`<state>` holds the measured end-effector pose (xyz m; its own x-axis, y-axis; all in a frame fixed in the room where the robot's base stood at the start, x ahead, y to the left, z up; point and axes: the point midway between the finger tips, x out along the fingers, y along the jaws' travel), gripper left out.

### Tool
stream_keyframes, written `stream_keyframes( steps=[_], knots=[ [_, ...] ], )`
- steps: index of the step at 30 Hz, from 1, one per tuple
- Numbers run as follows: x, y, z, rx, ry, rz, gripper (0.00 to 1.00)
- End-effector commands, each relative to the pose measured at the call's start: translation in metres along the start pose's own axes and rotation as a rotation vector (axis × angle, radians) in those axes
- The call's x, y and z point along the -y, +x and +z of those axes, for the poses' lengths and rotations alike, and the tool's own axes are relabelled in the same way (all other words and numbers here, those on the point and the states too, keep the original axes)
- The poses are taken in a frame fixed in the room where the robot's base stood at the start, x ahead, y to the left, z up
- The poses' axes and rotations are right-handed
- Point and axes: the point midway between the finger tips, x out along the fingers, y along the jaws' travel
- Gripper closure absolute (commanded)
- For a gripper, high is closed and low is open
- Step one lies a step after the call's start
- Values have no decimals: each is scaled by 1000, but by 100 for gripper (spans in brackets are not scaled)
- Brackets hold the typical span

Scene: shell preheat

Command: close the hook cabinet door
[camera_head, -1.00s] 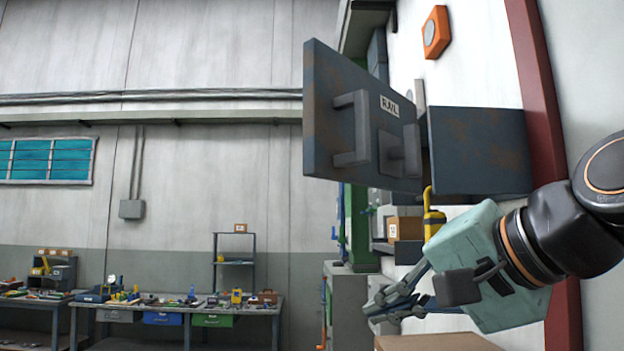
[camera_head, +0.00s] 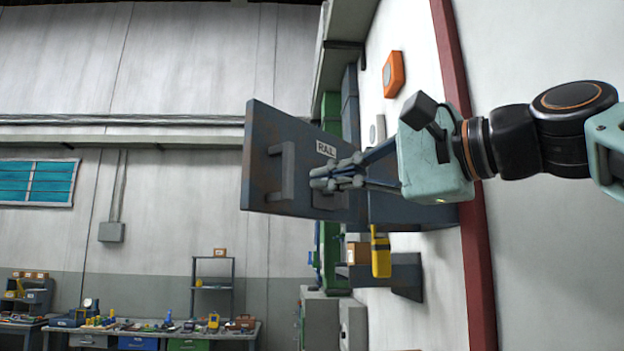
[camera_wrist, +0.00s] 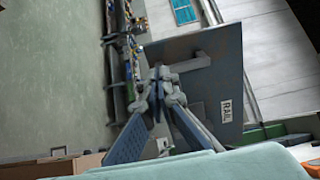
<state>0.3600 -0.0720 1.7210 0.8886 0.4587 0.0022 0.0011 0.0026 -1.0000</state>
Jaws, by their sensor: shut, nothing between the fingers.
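The hook cabinet door (camera_head: 262,185) is a dark grey, rust-marked panel with a RAIL label and a bar handle (camera_head: 287,170). It stands open, sticking out from the wall beside the cabinet body (camera_head: 425,212). In the wrist view the door (camera_wrist: 228,85) fills the upper middle, with its label at lower right. My gripper (camera_head: 322,182) is shut and empty, in front of the labelled face, between the handle and the wall. It also shows in the wrist view (camera_wrist: 160,85), close to the handle. I cannot tell whether the fingers touch the door. The gripper hides part of the panel.
An orange wall box (camera_head: 393,74) is above. A red-brown post (camera_head: 468,190) runs up the wall. A workbench (camera_head: 160,333) stands far off at lower left.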

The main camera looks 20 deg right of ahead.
Motion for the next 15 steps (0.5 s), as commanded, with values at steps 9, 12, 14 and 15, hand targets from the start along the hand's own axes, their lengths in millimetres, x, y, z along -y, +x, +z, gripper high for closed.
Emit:
stream_keyframes(
  steps=[9,12,14,15],
  knots=[
    [1,70,2,5,-1,5,100],
    [0,89,2,4,-1,5,100],
    [1,98,1,3,-2,4,100],
    [0,103,2,3,-2,3,100]
  ],
)
